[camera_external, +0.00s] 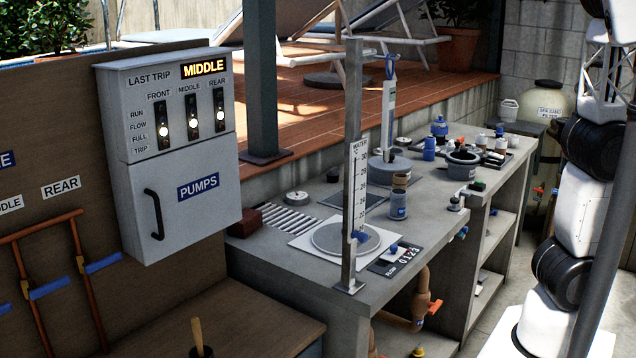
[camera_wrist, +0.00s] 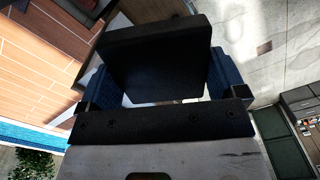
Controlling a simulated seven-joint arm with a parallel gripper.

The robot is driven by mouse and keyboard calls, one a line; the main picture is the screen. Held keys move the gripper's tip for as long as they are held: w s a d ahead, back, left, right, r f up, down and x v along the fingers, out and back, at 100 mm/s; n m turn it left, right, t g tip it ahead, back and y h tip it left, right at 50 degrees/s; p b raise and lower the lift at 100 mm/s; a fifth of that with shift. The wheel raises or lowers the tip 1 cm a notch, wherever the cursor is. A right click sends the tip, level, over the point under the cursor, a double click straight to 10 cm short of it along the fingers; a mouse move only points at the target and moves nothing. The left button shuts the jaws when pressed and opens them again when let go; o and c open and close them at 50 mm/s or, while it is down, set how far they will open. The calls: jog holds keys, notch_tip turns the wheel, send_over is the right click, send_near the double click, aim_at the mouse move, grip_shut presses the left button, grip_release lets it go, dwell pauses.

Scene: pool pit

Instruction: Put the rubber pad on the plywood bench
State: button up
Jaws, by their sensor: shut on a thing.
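The rubber pad (camera_wrist: 155,55) shows in the wrist view as a thick black square slab. My gripper (camera_wrist: 157,80), with blue finger pads, is shut on it, one finger at its left side and one at its right. The pad's underside is hidden. In the external view my gripper and the pad are out of frame; only part of my arm shows at the right. The plywood bench (camera_external: 205,318) is the brown wooden surface at the lower left, below the pumps cabinet. A small pot with a wooden handle (camera_external: 199,340) stands at its front edge.
A grey pumps cabinet (camera_external: 172,150) hangs above the plywood bench. The concrete counter (camera_external: 310,282) to its right carries a metal post (camera_external: 352,180), a round plate (camera_external: 340,238), cups and several fittings. The plywood bench's middle looks clear.

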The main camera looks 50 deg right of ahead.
jog(key=w+a+f+m, duration=0.25)
jog(key=a+f, duration=0.25)
jog(key=f, duration=0.8)
jog(key=w+a+f+m, duration=0.1)
jog(key=w+a+f, duration=0.3)
jog(key=f, duration=1)
jog(key=w+a+f+m, duration=0.2)
jog(key=w+a+f, duration=0.25)
jog(key=f, duration=0.85)
jog(key=s+d+f+m, duration=0.1)
jog(key=s+f+m, duration=0.1)
jog(key=f, duration=0.9)
jog(key=s+d+f+m, duration=0.2)
jog(key=s+f, duration=0.1)
jog(key=f, duration=0.8)
jog(key=s+d+f+m, duration=0.1)
jog(key=s+f+m, duration=0.1)
jog(key=f, duration=1)
jog(key=shift+s+d+f+m, duration=0.1)
jog(key=shift+s+d+m, duration=0.15)
jog(key=shift+m, duration=0.2)
jog(key=shift+s+d+f, duration=0.2)
jog(key=shift+d+f, duration=0.05)
jog(key=shift+f, duration=0.2)
jog(key=w+a, duration=0.3)
jog(key=w, duration=0.1)
jog(key=w+a+f, duration=0.1)
jog(key=w+a, duration=0.6)
jog(key=shift+w+a+f, duration=0.25)
jog(key=shift+w+a, duration=0.15)
